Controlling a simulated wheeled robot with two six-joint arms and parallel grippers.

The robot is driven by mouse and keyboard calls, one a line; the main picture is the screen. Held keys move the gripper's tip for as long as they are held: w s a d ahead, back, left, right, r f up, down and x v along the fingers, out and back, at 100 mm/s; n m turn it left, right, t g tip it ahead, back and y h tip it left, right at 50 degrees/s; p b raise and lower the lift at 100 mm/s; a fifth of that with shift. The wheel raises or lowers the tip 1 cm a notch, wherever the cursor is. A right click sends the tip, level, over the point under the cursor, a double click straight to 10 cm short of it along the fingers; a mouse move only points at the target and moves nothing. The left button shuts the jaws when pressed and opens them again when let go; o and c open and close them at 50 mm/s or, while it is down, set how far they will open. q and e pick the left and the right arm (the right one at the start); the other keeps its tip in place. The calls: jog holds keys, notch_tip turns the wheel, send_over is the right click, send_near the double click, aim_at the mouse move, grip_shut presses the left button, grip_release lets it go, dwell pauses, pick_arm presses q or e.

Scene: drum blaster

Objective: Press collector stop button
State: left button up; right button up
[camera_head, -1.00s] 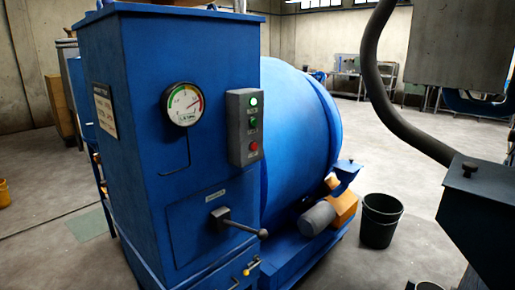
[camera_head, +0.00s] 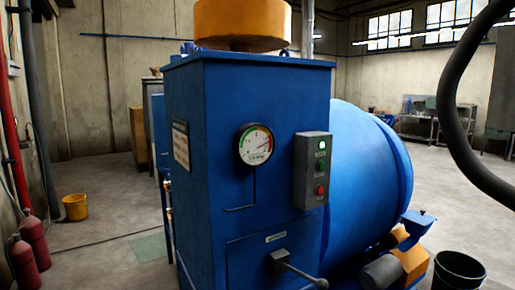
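A blue collector cabinet (camera_head: 225,185) stands upright in the middle of the head view. A grey button box (camera_head: 301,175) is mounted at the right of its front face. The box carries a lit white-green lamp (camera_head: 322,145) at the top, a green button (camera_head: 321,167) in the middle and a red button (camera_head: 320,190) at the bottom. The labels beside them are too small to read. Neither of my grippers shows in this view.
A handle (camera_head: 300,272) sticks out low on the cabinet front. A blue drum (camera_head: 368,185) stands behind right, with a black bucket (camera_head: 458,272) near it. A dark hose (camera_head: 455,110) hangs at the right. Red extinguishers (camera_head: 32,240) and a yellow bucket (camera_head: 75,207) stand left.

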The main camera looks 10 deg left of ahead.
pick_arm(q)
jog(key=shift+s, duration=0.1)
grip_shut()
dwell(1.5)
